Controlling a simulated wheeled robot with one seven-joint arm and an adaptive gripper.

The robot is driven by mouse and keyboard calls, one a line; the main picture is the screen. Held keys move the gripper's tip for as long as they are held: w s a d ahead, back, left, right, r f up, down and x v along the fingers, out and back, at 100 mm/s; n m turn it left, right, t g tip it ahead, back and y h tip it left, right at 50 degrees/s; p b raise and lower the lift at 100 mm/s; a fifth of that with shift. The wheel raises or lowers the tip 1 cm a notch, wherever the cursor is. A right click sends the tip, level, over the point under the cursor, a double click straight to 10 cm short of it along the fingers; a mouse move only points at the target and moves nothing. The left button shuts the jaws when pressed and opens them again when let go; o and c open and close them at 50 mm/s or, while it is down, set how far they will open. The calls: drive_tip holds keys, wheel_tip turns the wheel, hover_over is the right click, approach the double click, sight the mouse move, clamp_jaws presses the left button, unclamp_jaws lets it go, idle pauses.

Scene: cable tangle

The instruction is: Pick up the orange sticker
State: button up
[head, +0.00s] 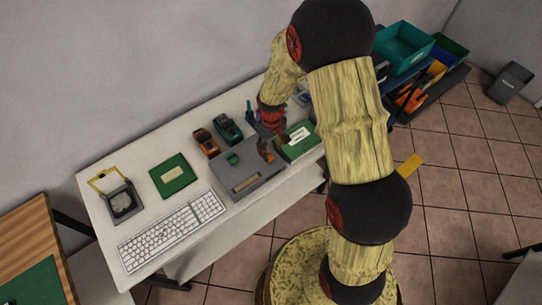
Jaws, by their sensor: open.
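I cannot make out a clear flat orange sticker. A small orange block-like item (207,142) sits on the white table (95,185), beside a similar teal one (229,128). My gripper (266,134) is open above the table, to the right of the orange item and near the case. Its fingers are small and partly blurred in the view. My arm hides part of the table's right end.
A white keyboard (172,230), a green board (174,175) and a dark device with a yellow frame (121,203) lie on the left. Another green item (299,140) is right of my gripper. Bins (402,48) stand at the upper right. The tiled floor at right is mostly clear.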

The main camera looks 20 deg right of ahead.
sight(272, 159)
drive_tip(key=shift+w+f, duration=0.2)
drive_tip(key=shift+f, duration=0.9)
wheel_tip(272, 159, down, 4)
drive_tip(key=shift+s+d+f, duration=0.15)
drive_tip(key=shift+f, duration=0.1)
drive_tip(key=shift+c, duration=0.8)
drive_tip(key=c, duration=0.6)
